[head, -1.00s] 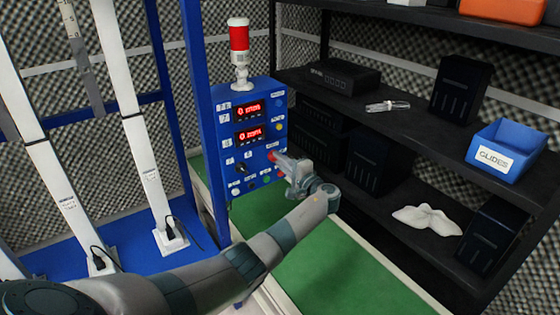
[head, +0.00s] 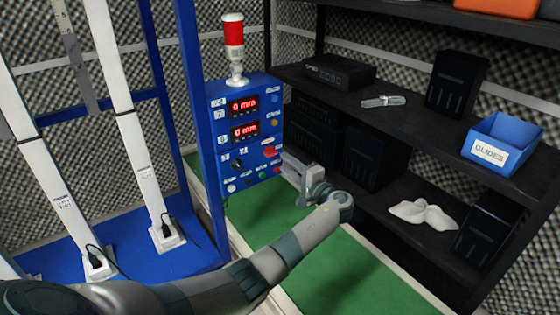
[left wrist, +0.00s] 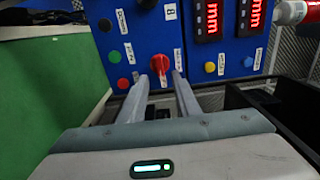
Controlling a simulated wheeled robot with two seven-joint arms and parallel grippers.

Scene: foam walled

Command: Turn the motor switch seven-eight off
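A blue control panel (head: 222,147) carries two lit red displays and several knobs and buttons. A red rotary switch (head: 270,152) sits at its lower right. A black knob (head: 237,164) sits to its left. The small labels are unreadable, so I cannot tell which is motor switch seven-eight. My left gripper (head: 286,162) is just right of and below the red switch. In the left wrist view, the red switch (left wrist: 160,63) points along the gripper between the two open fingertips (left wrist: 159,78). The fingers look apart and empty; contact is not visible. My right gripper is not in view.
A red-and-white beacon (head: 233,45) stands on the panel. Black shelves (head: 410,120) at right hold dark boxes and a blue GLIDES bin (head: 503,143). A green surface (head: 330,265) lies below the gripper. A blue frame with white uprights stands left.

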